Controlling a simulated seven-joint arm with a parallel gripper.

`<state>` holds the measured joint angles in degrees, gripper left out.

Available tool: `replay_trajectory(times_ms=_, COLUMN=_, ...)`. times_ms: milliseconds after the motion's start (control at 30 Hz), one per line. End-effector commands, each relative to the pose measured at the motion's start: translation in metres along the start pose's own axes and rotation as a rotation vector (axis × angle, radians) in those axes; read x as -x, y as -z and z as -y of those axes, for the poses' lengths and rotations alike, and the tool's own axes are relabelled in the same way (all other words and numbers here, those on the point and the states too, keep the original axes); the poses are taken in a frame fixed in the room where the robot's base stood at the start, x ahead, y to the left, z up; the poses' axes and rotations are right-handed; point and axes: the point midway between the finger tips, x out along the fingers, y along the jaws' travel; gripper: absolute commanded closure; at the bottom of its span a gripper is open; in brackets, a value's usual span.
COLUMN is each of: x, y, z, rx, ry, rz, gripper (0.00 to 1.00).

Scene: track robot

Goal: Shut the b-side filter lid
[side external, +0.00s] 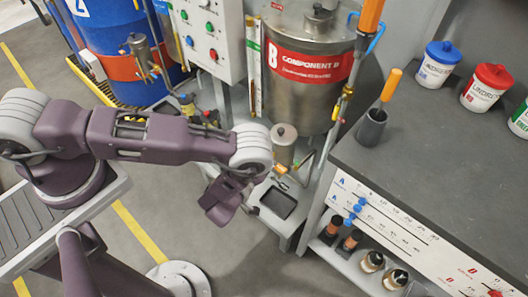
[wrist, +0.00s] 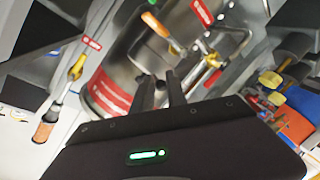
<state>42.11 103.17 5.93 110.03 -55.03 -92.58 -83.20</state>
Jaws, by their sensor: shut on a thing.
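The b-side filter (side external: 283,153) is a small steel canister below the component B tank (side external: 308,95) in the side view. Its round lid (side external: 284,132) appears to lie on top, with a small dark spot in the middle. My gripper body (side external: 224,203) is in front of it and lower left in the picture, hiding its own fingers from that side. In the wrist view my gripper (wrist: 161,90) has its dark fingers close together on something between them. I cannot make out what it is. Steel metalwork (wrist: 150,48) lies just beyond the fingertips.
A small black tray (side external: 278,203) lies on the shelf below the filter. Pipes and an orange-handled tool (side external: 370,16) stand to the right of the tank. The workbench (side external: 440,150) bounds the right side. A button box (side external: 202,35) hangs behind my arm.

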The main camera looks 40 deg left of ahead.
Motion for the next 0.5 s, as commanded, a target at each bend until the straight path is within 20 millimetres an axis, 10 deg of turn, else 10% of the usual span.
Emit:
replay_trajectory(times_ms=333, x=0.004, y=-0.0033, z=0.0129, rx=-0.006, ry=0.037, rz=0.016, gripper=1.0)
replay_trajectory(times_ms=367, x=0.0041, y=-0.0033, z=0.0129, rx=-0.006, ry=0.037, rz=0.016, gripper=0.78)
replay_trajectory(times_ms=500, x=0.0035, y=-0.0025, z=0.0121, rx=-0.007, ry=0.035, rz=0.013, gripper=0.75)
